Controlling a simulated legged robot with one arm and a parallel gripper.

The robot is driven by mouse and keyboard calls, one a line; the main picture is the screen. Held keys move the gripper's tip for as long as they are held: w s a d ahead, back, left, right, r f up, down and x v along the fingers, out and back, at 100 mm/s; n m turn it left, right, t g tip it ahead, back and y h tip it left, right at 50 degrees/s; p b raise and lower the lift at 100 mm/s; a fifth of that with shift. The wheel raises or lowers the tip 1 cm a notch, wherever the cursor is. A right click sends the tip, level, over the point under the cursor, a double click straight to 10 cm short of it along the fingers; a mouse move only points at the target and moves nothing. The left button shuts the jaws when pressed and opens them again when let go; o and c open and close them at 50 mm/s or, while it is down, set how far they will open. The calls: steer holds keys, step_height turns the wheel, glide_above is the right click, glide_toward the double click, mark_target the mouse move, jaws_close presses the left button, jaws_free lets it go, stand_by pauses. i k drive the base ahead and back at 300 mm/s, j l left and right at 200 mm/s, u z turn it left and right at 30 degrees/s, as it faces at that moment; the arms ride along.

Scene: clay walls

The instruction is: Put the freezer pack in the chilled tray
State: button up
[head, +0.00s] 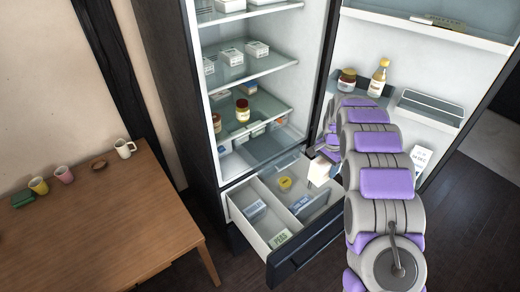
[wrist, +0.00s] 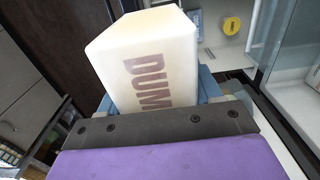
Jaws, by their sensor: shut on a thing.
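My gripper (head: 326,158) is shut on a cream box (head: 319,173), held above the right part of the pulled-out drawer (head: 249,232). In the wrist view, the box (wrist: 150,62) stands out past the jaws and shows the letters "DUM". The drawer has a white left bin holding a blue-and-white pack (head: 254,208) and a pack marked "PEAS" (head: 280,239). Its right part holds a round yellow item (head: 285,183) and a blue packet (head: 299,204). I cannot tell which part is the chilled tray.
The fridge door (head: 440,60) stands open at the right with jars, a bottle and a white carton (head: 421,157). Shelves above the drawer hold white boxes and jars. A wooden table (head: 110,225) with cups is at the left. Dark floor lies between.

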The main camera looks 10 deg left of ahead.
mark_target(263, 144)
steer(key=i+j, duration=0.45)
steer(key=j, duration=0.25)
steer(key=i+j, duration=0.25)
steer(key=j, duration=0.1)
